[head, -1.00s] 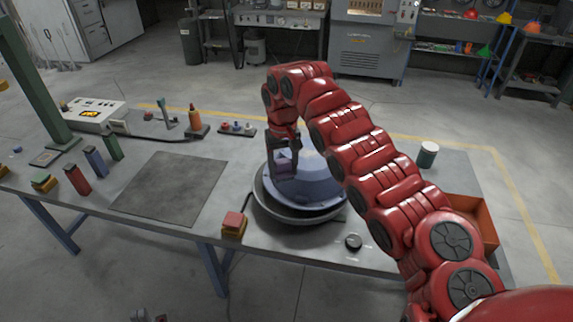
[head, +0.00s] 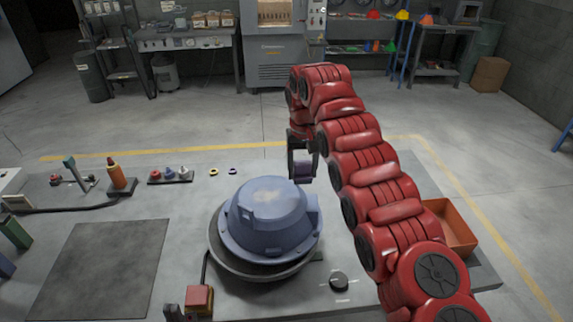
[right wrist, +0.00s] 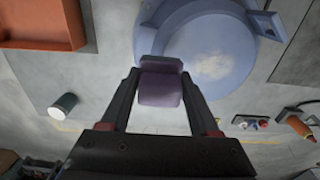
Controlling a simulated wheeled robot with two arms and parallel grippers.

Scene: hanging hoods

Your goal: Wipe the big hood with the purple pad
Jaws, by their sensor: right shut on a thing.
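The big blue hood (head: 268,222) sits on a round grey stand on the table. A pale smudge shows on its crown, and again on the hood in the right wrist view (right wrist: 195,35). My right gripper (head: 303,163) is shut on the purple pad (right wrist: 160,90). It holds the pad beyond the hood's far right side in the head view; the pad looks apart from the hood, but the gap is hard to judge.
An orange bin (head: 450,228) stands at the right, behind my right arm. Bottles, small parts and a dark mat (head: 105,268) lie to the left.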

